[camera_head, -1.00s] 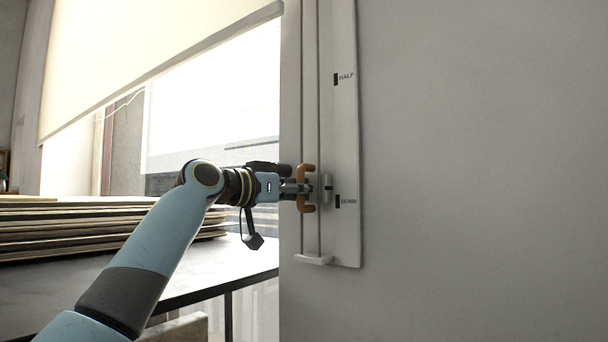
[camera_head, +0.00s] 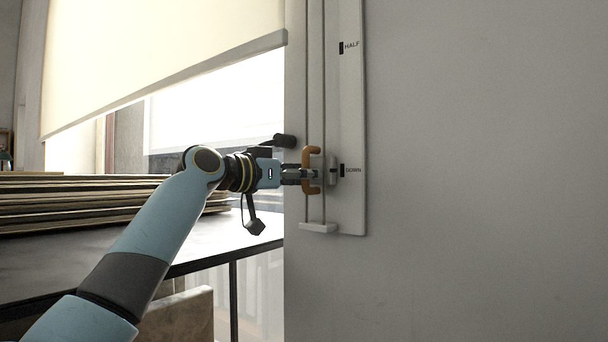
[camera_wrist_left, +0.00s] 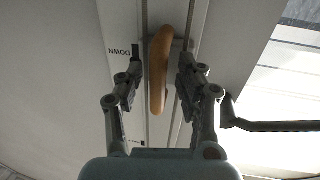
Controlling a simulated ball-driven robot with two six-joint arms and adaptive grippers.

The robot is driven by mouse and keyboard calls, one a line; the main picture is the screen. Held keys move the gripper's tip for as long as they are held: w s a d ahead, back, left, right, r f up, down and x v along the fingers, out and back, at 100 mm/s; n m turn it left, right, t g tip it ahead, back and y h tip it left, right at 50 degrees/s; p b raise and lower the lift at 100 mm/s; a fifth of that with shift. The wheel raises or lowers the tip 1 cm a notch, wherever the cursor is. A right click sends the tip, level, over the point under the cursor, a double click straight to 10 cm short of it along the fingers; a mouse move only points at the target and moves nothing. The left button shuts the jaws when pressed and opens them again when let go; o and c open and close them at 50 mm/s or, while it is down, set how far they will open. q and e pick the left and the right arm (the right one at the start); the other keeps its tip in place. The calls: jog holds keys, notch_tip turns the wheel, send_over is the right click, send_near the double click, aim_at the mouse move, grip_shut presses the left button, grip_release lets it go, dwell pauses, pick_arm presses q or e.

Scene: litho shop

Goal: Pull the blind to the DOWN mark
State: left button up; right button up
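The blind (camera_head: 160,50) is a cream sheet over the upper window, its lower edge sloping down to the left. Its pull cord (camera_head: 323,100) runs down a white wall plate (camera_head: 349,110) marked HALF and DOWN. My right gripper is not in view.
A stack of flat boards (camera_head: 90,200) lies on a dark-edged table (camera_head: 240,238) at left, below my left arm. A small white bracket (camera_head: 318,228) ends the cord below the handle. The wall on the right is bare and clear.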

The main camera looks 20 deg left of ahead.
pick_arm(q)
jog(key=shift+w+d, duration=0.1)
jog(key=shift+d, duration=0.05)
jog(key=v, duration=1.2)
notch_tip(320, 180, down, 28)
jog(key=a+n+g+y, duration=0.2)
jog(key=n+g+y, duration=0.1)
jog(key=n, duration=0.2)
jog(key=s+a+f+n+g+y, duration=0.15)
jog(key=s+f, duration=0.45)
jog(key=f, duration=0.7)
jog(key=s+a+f+n+g+y, duration=0.1)
jog(key=s+a+f+g+y, duration=0.15)
jog(key=s+f, duration=0.65)
jog(key=s+f+g+y, duration=0.1)
jog(key=s+f+g, duration=0.3)
jog(key=s+f, duration=1.6)
jog(key=s+f+m+g+y, duration=0.1)
jog(key=s+f, duration=0.4)
jog(key=s, duration=0.6)
jog(key=s+f+g+y, duration=0.1)
jog(key=s+f, duration=0.4)
jog(key=s, duration=0.7)
jog(key=shift+d+f+m+g, duration=0.2)
jog(key=shift+f+m+g, duration=0.15)
jog(key=shift+g, duration=0.45)
